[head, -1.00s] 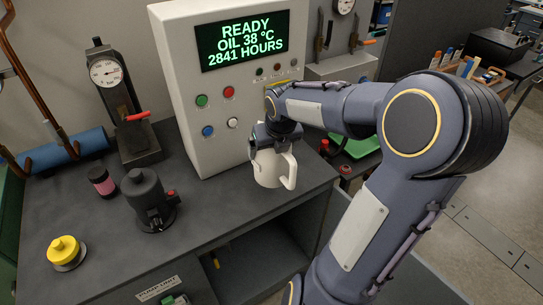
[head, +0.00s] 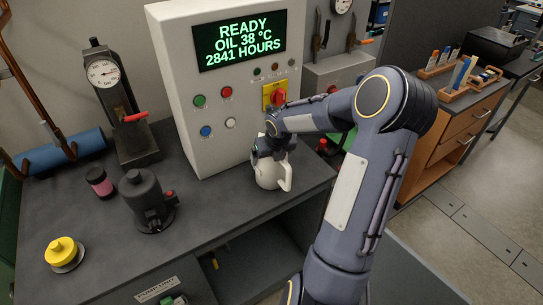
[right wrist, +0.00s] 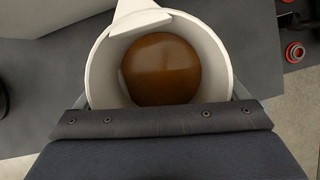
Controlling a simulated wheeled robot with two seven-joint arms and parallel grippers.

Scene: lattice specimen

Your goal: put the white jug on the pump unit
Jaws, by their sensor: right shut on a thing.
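The white jug (head: 268,174) is upright at the right part of the pump unit's dark top (head: 205,215), in front of the control cabinet. I cannot tell whether its base touches the top. The pump unit carries a label on its front, at the bottom of the head view. My right gripper (head: 269,150) is shut on the jug near its rim. In the right wrist view the jug (right wrist: 228,75) is seen from above with brown liquid inside, and the gripper's dark edge covers its near side. My left gripper is not in view.
The control cabinet (head: 180,95) with a lit screen stands just behind the jug. A dark pump-like fitting (head: 148,205), a yellow-capped part (head: 63,252), a pink-banded bottle (head: 99,182) and a gauge stand (head: 118,95) are farther left. Bare top lies between the fitting and the jug.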

